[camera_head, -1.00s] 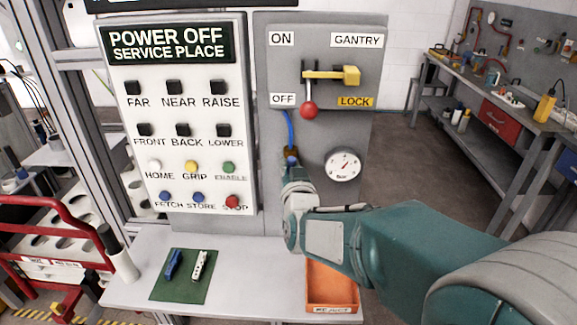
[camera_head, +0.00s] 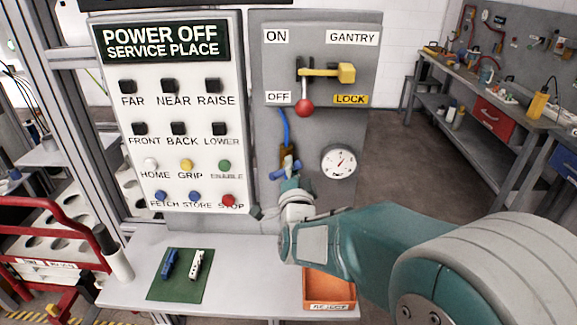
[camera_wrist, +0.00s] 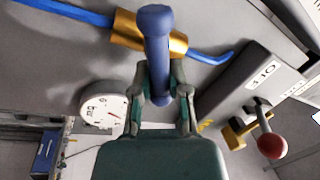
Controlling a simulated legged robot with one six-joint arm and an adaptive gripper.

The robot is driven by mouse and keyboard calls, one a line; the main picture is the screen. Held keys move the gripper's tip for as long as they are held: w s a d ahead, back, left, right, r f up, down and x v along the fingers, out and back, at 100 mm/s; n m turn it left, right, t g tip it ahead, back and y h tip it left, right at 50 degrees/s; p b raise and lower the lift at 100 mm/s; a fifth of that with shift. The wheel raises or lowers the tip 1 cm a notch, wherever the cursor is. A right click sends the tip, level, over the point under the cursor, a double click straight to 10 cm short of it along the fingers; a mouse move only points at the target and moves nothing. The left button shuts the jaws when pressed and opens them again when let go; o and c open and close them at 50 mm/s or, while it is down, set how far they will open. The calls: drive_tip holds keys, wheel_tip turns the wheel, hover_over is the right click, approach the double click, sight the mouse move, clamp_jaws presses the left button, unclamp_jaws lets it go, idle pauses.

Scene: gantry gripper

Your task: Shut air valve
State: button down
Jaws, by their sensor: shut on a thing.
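The air valve has a brass body (camera_head: 287,152) in line with a blue hose (camera_head: 285,125), on the grey panel left of the gauge. Its blue handle (camera_head: 286,168) shows just above my gripper (camera_head: 290,187), which hides part of it. In the wrist view, the handle (camera_wrist: 154,22) lies across the brass body (camera_wrist: 126,28) and the hose (camera_wrist: 60,10). My gripper (camera_wrist: 160,80) has one finger on each side of the handle and is shut on it.
A pressure gauge (camera_head: 339,162) is close right of the valve. A button panel (camera_head: 180,105) stands left. Below are a green mat (camera_head: 160,290) and an orange bin (camera_head: 329,305).

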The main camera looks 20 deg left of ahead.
drive_tip(key=m, duration=0.2)
drive_tip(key=m+h, duration=0.1)
drive_tip(key=f+m, duration=0.1)
drive_tip(key=m, duration=0.1)
drive_tip(key=shift+d+m+t+h, duration=0.25)
drive_tip(key=shift+m+t+h, duration=0.05)
drive_tip(key=shift+h, duration=0.1)
drive_tip(key=shift+f+m, duration=0.15)
drive_tip(key=shift+m, duration=0.55)
drive_tip(key=shift+d+f, duration=0.1)
drive_tip(key=shift+f, duration=0.05)
drive_tip(key=c, duration=0.6)
unclamp_jaws()
drive_tip(key=shift+d, duration=0.1)
drive_tip(key=shift+r, duration=0.2)
drive_tip(key=shift+s, duration=0.15)
drive_tip(key=v, duration=1.1)
drive_tip(key=shift+s+f, duration=0.2)
drive_tip(key=shift+s, duration=0.1)
